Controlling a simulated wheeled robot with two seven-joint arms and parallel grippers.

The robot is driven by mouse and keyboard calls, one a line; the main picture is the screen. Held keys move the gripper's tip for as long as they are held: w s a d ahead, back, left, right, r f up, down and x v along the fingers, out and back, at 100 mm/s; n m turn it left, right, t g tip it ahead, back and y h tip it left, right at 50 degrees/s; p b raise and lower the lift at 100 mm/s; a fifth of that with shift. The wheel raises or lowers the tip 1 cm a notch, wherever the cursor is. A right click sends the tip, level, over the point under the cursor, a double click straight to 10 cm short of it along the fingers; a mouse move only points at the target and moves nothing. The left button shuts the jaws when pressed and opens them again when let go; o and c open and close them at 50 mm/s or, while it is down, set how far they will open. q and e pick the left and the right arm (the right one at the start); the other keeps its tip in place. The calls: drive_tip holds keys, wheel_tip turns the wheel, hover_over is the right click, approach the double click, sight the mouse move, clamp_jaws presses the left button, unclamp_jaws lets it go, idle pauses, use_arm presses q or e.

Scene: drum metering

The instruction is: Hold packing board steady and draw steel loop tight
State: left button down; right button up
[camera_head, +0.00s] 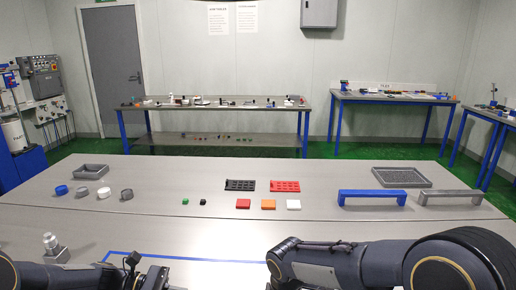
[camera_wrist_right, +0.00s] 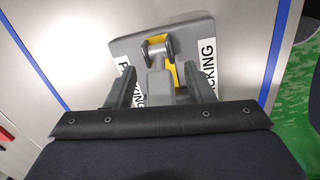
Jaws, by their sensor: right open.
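In the right wrist view the packing board (camera_wrist_right: 125,46) is a grey plate with white labels reading PACKING, partly covered by my gripper. A yellow part (camera_wrist_right: 188,73) sits at its middle. A grey looped metal piece (camera_wrist_right: 158,50), which looks like the steel loop, stands over the yellow part. My right gripper (camera_wrist_right: 161,78) is open, with one finger on each side of the grey stem below the loop; I cannot tell whether they touch. In the head view my left gripper (camera_head: 143,275) is at the bottom edge, its fingertips unclear. The board is not visible there.
A metal fitting on a block (camera_head: 52,247) stands beside my left arm. Farther back on the table are small rings (camera_head: 103,192), coloured blocks (camera_head: 268,204), black and red trays (camera_head: 240,185), a blue handle (camera_head: 372,197) and a grey handle (camera_head: 448,197).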

wheel_tip(320, 180, up, 10)
drive_tip(key=s, duration=0.1)
drive_tip(key=s+d+r+m+y, duration=0.1)
drive_tip(key=s+d+r+m, duration=0.15)
drive_tip(key=d, duration=0.25)
use_arm(q)
drive_tip(key=s+a+r+m+t+y, duration=0.2)
drive_tip(key=s+m+y, duration=0.4)
drive_tip(key=s, duration=0.5)
drive_tip(key=s+a+r+m+t+y, duration=0.1)
drive_tip(key=s+r+m+t+y, duration=0.2)
drive_tip(key=s+m+y, duration=0.3)
drive_tip(key=s+m, duration=0.4)
drive_tip(key=s, duration=0.1)
drive_tip(key=shift+s+a+r+t+p, duration=0.2)
drive_tip(key=shift+a+r+t+p, duration=0.05)
drive_tip(key=shift+a+t+p, duration=0.15)
use_arm(e)
drive_tip(key=s+d+f+m+t+y, duration=0.1)
drive_tip(key=s+d+m+t, duration=0.1)
drive_tip(key=s+d+m, duration=0.2)
drive_tip(key=s+d+m+t+y, duration=0.2)
drive_tip(key=s+d+m, duration=0.3)
drive_tip(key=s+m, duration=0.6)
drive_tip(key=s, duration=0.3)
drive_tip(key=shift+s+d+f, duration=0.15)
drive_tip(key=shift+s+f, duration=0.2)
